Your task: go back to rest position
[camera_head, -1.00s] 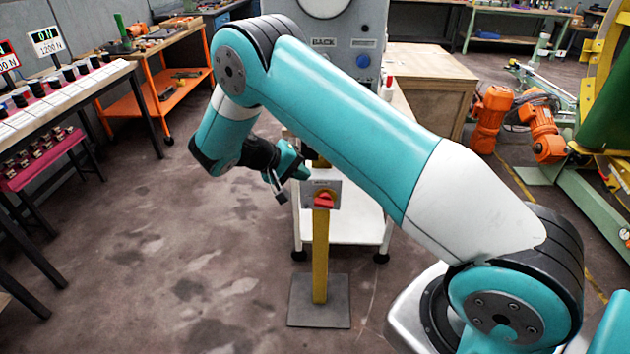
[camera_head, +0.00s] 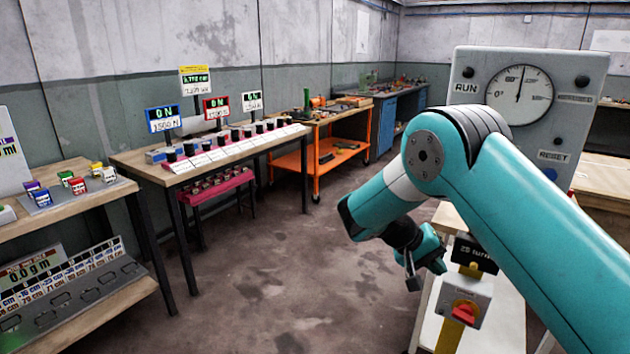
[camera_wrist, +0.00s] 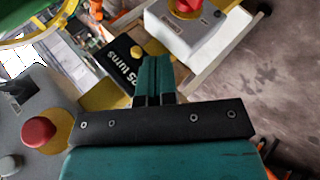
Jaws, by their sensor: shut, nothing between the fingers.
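My teal arm reaches out from the right in the head view. My gripper (camera_head: 413,282) hangs from its wrist, just left of a grey switch box with a red knob (camera_head: 464,314). In the wrist view the teal fingers of my gripper (camera_wrist: 157,62) are together, with nothing held. A black "25 turns" sign (camera_wrist: 124,62) lies behind the fingertips there. Whether the gripper touches the box or sign cannot be told.
A grey machine with a round dial (camera_head: 519,94) stands at the back right. A red button (camera_wrist: 38,131) shows left in the wrist view. Benches with displays (camera_head: 215,155) line the left wall. An orange trolley (camera_head: 325,150) stands behind. The floor in the middle is clear.

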